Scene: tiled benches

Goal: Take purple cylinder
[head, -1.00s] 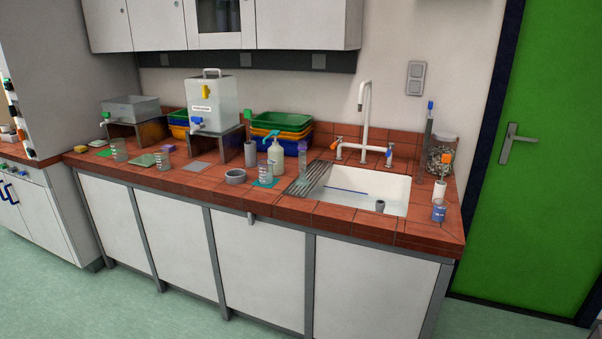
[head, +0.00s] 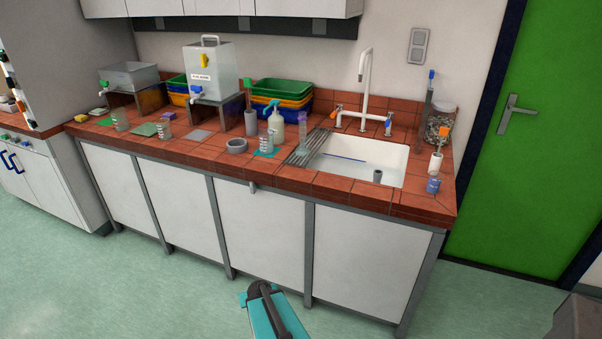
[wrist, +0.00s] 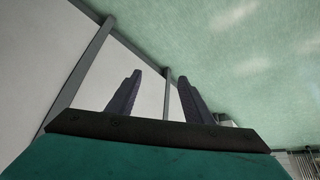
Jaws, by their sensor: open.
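A slim clear cylinder with a purple top (head: 303,127) stands upright on the red-tiled bench, at the drainboard left of the sink. Its lower part is hard to make out. My gripper (wrist: 158,76) shows in the wrist view with its two dark fingers apart and nothing between them. In the head view my teal and dark arm end is low in front of the bench cabinets, well below and apart from the cylinder. The cylinder does not show in the wrist view.
A white soap bottle (head: 275,128) and a beaker (head: 266,142) stand left of the cylinder. The ribbed drainboard (head: 309,149) and white sink (head: 395,155) lie to its right. A tall tap (head: 364,90) rises behind the sink. The green floor (head: 190,290) in front is clear.

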